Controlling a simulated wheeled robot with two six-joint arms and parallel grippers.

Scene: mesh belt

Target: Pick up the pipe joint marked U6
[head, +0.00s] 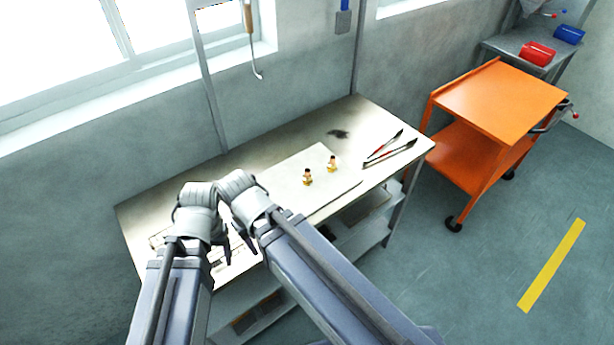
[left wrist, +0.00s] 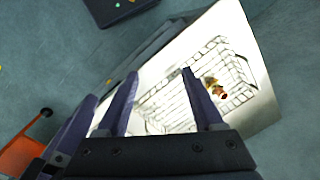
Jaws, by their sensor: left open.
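Two small brass-and-red pipe joints stand on a pale flat panel on the workbench (head: 378,125) in the head view, one joint (head: 307,177) nearer and one (head: 332,163) farther right. Any U6 marking is too small to read. My left gripper (head: 238,246) is over the bench's left part, left of both joints, partly hidden by my arms. In the left wrist view my left gripper (left wrist: 160,73) is open and empty, and brass-and-red pieces (left wrist: 218,88) sit on a gridded mesh (left wrist: 175,98) right of its right finger. My right gripper's fingers are not clear.
Long-handled tools (head: 388,150) lie on the bench's right end, near a dark smudge. An orange trolley (head: 500,98) stands to the right. Red (head: 537,54) and blue (head: 568,36) items are on a grey table behind.

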